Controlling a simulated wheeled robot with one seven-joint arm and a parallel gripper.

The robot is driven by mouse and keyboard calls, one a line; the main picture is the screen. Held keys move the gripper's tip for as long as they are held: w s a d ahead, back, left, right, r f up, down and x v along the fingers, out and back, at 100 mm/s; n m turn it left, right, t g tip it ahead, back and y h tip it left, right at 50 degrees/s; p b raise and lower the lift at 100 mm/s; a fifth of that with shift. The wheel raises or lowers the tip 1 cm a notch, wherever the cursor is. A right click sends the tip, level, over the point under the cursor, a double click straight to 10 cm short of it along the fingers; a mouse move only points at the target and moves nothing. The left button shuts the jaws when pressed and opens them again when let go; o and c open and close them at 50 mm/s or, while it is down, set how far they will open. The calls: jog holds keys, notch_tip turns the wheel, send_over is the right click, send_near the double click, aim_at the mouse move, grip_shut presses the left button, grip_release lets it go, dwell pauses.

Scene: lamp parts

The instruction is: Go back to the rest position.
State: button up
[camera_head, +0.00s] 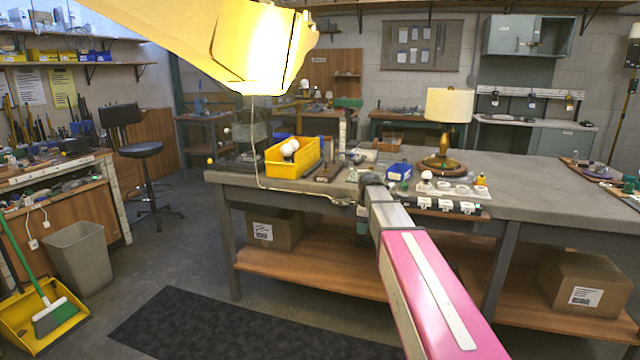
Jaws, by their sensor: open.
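My arm reaches from the lower right to the front edge of the grey workbench (560,180). My gripper (371,181) is the small dark end of it, open; its fingers are too small to make out clearly. I see nothing held in it. A table lamp with a cream shade (449,105) and brass base (440,163) stands upright on the bench, right of and beyond the gripper. A yellow bin (293,165) with white bulbs (290,148) stands to the left.
A large bright yellow shape (190,35) fills the upper left, close to the camera. A thin cable (259,150) hangs below it to the bench edge. A stool (143,150), grey waste bin (80,257) and dark floor mat (230,325) are left. Cardboard boxes (583,283) sit below the bench.

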jog(key=s+f+m, duration=0.5)
jog(key=s, duration=0.4)
jog(key=s+d+f+m, duration=0.1)
jog(key=s+f+m, duration=0.4)
jog(key=s, duration=0.5)
jog(key=s+d+f+m+g, duration=0.1)
jog(key=s+f+m, duration=0.3)
jog(key=s+f, duration=0.3)
jog(key=s, duration=0.2)
jog(key=shift+s+d+f+m+h, duration=0.15)
jog(key=shift+s+f+m+h, duration=0.05)
jog(key=shift+s+m+h, duration=0.2)
